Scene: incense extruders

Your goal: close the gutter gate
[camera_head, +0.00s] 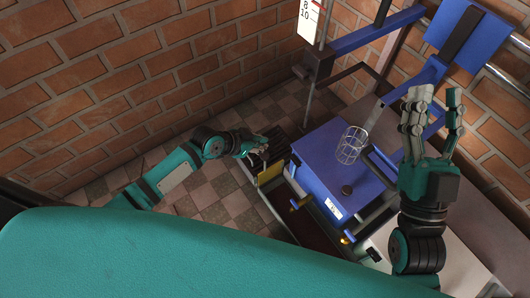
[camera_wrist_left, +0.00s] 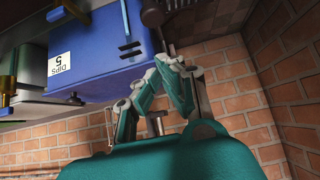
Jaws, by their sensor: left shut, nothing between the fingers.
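A yellow plate (camera_head: 270,173), which may be the gutter gate, stands at the far end of a narrow dark trough beside the blue box. I cannot tell whether it is open or closed. My left gripper (camera_head: 262,149) is just beyond the plate, shut and empty; contact with it is unclear. In the left wrist view the left gripper (camera_wrist_left: 172,62) has its fingers together near the blue box's side. My right gripper (camera_head: 434,98) is open and empty, fingers pointing up, over the right side of the bench.
The blue box (camera_head: 325,165) carries a label and a wire basket (camera_head: 351,146) above it. It also shows in the left wrist view (camera_wrist_left: 100,50). Brass knobs (camera_head: 345,240) stick out in front. A dark post and blue frame rise behind. Brick walls enclose the tiled floor (camera_head: 215,185).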

